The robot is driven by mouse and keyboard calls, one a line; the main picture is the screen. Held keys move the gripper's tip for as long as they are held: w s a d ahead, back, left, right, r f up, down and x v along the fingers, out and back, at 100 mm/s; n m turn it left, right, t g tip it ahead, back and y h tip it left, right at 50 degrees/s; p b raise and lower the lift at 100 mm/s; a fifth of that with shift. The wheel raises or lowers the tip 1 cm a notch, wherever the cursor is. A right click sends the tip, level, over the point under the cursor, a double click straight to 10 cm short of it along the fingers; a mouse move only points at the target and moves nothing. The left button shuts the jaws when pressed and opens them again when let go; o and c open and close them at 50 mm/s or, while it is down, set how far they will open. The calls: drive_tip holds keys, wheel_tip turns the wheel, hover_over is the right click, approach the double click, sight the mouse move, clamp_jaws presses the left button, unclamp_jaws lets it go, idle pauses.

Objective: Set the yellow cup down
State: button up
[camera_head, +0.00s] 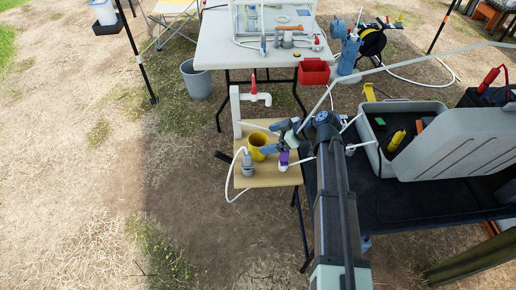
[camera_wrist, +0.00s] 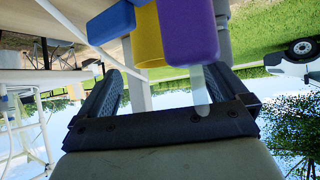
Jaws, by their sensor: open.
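The yellow cup (camera_head: 257,146) is on the small wooden table in the head view and looks upright. Its base seems to be on the wood, but I cannot be sure of contact. My gripper (camera_head: 270,138) is open, its fingers reaching in from the right close to the cup. In the wrist view the yellow cup (camera_wrist: 148,48) shows partly beyond the open fingers, between a blue block and a purple block; I cannot tell if these are finger ends. The fingers hide part of the cup.
The small wooden table (camera_head: 262,180) also bears a grey bottle (camera_head: 247,165) with a white tube and a purple item (camera_head: 284,158). A white post with a red-handled tap (camera_head: 254,97) stands behind. A grey case (camera_head: 440,145) is to the right, a red bin (camera_head: 313,72) at the back.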

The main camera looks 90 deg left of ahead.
sight(258, 140)
drive_tip(key=shift+x, duration=3)
drive_tip(key=shift+s+a+r, duration=0.1)
drive_tip(key=shift+r, duration=0.2)
drive_tip(key=c, duration=1.1)
